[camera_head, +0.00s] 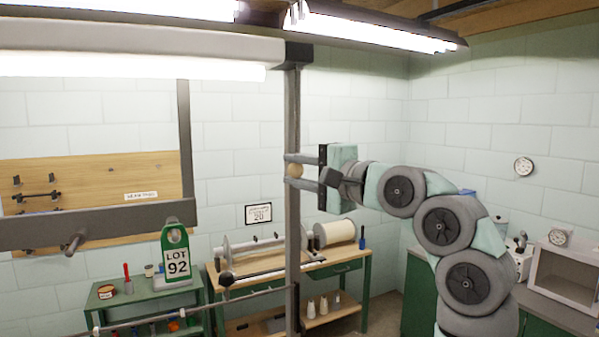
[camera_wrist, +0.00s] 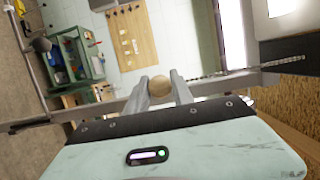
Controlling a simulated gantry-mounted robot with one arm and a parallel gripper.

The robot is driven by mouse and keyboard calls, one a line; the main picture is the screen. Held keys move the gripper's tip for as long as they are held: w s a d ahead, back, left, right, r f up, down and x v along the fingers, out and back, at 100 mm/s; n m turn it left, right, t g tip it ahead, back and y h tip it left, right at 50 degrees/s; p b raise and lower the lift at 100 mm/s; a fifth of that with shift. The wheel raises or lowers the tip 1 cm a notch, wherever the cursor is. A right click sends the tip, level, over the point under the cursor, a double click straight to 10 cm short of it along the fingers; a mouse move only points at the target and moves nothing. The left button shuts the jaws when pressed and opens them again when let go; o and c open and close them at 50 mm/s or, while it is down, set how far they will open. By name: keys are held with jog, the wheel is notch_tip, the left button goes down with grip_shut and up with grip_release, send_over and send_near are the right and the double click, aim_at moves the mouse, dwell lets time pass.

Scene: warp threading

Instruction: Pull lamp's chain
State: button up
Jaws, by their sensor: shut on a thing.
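A round tan wooden ball, the pull end of the lamp's chain (camera_head: 294,170), sits between the fingertips of my gripper (camera_head: 289,170). My gripper is shut on it, and the fingers point left in the head view, in front of the dark upright post. The wrist view shows the ball (camera_wrist: 160,85) between both pale fingers, with the thin chain (camera_wrist: 245,70) running off to the right from near the ball. The lit tube lamp (camera_head: 372,27) hangs at the top of the head view. The chain itself is hard to make out against the post there.
The dark post (camera_head: 293,235) stands close to my fingers. A wooden bench (camera_head: 260,264) with a spool stands behind. A microwave (camera_head: 567,277) is at right.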

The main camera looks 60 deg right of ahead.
jog(key=shift+c, duration=0.9)
jog(key=shift+f, duration=1.1)
jog(key=o, duration=1.3)
